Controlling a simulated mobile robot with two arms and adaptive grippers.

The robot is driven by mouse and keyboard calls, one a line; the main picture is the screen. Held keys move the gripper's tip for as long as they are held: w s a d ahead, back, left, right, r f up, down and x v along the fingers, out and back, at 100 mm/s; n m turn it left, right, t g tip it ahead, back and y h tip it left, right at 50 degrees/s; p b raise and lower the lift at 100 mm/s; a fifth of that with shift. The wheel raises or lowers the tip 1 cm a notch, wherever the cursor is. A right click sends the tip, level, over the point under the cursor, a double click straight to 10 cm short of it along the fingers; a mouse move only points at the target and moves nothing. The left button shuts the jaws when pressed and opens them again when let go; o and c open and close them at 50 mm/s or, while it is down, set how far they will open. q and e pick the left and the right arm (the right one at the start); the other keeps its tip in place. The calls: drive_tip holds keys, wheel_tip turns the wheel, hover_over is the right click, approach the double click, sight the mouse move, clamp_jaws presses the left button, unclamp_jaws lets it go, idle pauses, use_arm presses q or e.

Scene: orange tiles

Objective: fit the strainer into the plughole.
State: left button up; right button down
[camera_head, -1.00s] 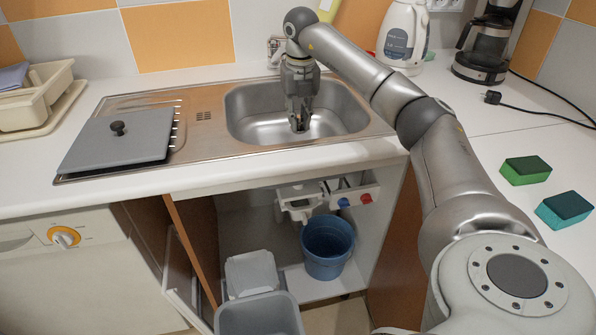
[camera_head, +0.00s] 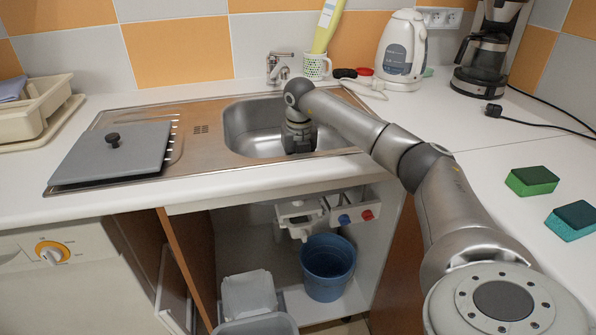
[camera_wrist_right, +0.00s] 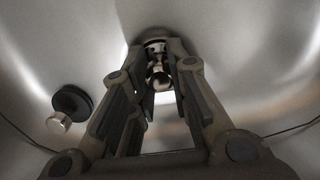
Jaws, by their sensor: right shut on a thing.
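The sink basin (camera_head: 240,130) is steel, with its right part hidden by my right arm. My right gripper reaches down into it, its fingertips hidden in the head view. In the right wrist view my right gripper (camera_wrist_right: 160,78) is shut on a small shiny metal piece (camera_wrist_right: 158,68), apparently the strainer's knob. A dark-edged round metal part shows just beyond the fingertips; I cannot tell whether it is the strainer's rim or the plughole. A black disc with a metal knob (camera_wrist_right: 70,103) lies apart, left of the fingers. My left gripper is not in view.
A grey lid (camera_head: 112,155) covers the sink's left side. Two sponges (camera_head: 532,181) lie on the right counter. A blue bucket (camera_head: 327,268) stands in the open cupboard below.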

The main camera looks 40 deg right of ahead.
drive_tip(key=shift+f, duration=0.1)
drive_tip(key=c, duration=1.4)
unclamp_jaws()
drive_tip(key=shift+o, duration=0.2)
